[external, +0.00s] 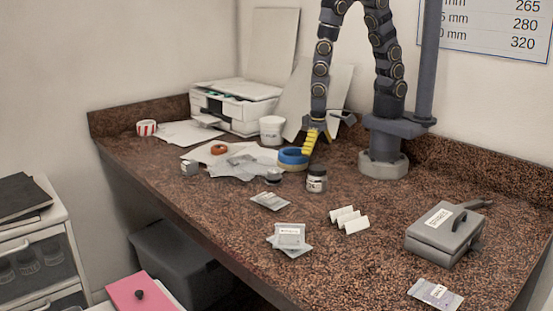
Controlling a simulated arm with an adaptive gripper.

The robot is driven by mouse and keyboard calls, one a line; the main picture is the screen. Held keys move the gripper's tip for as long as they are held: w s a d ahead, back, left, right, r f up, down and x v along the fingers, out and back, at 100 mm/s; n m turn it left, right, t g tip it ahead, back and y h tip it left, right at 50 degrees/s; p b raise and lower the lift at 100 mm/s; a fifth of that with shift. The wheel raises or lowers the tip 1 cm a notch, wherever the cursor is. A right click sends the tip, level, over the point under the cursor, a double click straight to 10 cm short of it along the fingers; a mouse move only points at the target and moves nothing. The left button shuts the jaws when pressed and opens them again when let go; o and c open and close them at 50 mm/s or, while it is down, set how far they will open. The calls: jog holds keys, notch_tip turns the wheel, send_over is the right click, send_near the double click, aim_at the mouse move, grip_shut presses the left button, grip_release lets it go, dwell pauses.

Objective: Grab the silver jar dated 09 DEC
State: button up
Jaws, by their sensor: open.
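A small jar (317,179) with a pale label and dark bands stands upright on the speckled counter near its middle. Its label is too small to read, so I cannot tell whether it is dated 09 DEC. A small silver container (189,168) sits at the left near the counter's front edge, and a low dark round tin (273,178) sits left of the jar. I can read no date on either. My gripper (310,143), with a yellow finger pad showing, hangs above and slightly behind the jar, open and apart from it. Its other finger is not clearly visible.
Blue and tan tape rolls (293,157) lie close behind the jar. A white cup (271,131) and a printer (235,105) stand farther back. A folded white card (347,219), flat packets (290,237) and a grey box (445,233) lie toward the front right.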

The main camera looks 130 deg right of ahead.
aim_at(318, 168)
jog(key=shift+d+f, duration=0.2)
jog(key=shift+f, duration=0.1)
notch_tip(318, 168, down, 2)
jog(key=shift+f, duration=0.1)
jog(key=f, duration=0.2)
jog(key=a+f, duration=0.1)
jog(key=f, duration=0.1)
jog(key=shift+w+f, duration=0.1)
jog(key=shift+f, duration=0.55)
jog(key=c, duration=1.2)
